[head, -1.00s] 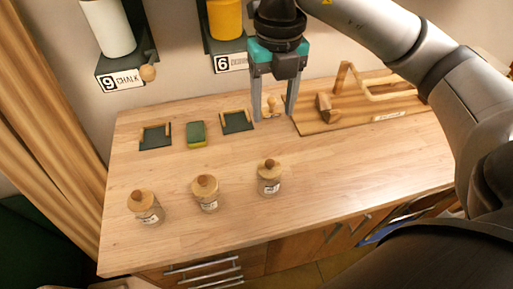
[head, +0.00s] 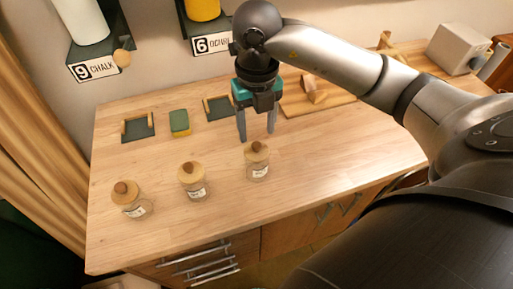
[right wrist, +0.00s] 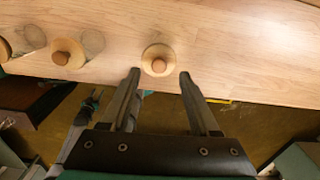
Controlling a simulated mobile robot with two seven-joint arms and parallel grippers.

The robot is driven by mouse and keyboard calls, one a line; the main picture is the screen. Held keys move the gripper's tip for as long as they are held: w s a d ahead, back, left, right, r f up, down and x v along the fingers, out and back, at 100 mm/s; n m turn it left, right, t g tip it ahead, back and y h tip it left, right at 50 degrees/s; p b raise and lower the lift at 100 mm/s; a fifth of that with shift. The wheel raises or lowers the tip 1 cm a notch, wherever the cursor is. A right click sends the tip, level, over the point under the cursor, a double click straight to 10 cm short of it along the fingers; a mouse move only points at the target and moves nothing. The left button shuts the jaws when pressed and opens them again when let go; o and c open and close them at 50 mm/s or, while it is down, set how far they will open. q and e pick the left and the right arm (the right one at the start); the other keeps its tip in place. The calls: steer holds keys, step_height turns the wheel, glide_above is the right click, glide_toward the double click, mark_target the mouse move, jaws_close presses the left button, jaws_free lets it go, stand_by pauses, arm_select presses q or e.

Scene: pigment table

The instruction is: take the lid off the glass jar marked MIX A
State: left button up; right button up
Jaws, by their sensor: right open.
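Three glass jars with round wooden lids and knobs stand upright in a row: a left jar (head: 137,207), a middle jar (head: 196,190) and a right jar (head: 259,171). Each has a white label, too small to read, so I cannot tell which is MIX A. The right jar's lid (head: 257,153) is on; it also shows in the right wrist view (right wrist: 158,60). My right gripper (head: 257,135) points down, open and empty, its fingertips just above and behind the right jar. In the right wrist view this lid shows just beyond the gap between the fingers.
Behind the jars lie a green-and-yellow sponge (head: 180,123) and two dark trays with wooden rails, one on the left (head: 138,131) and one on the right (head: 216,112). A wooden board (head: 300,103) lies behind my right gripper. The tabletop (head: 330,150) right of the jars is clear.

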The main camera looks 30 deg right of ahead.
mark_target(257, 144)
steer(key=shift+s+f, duration=0.1)
steer(key=shift+f, duration=1.9)
jaws_close()
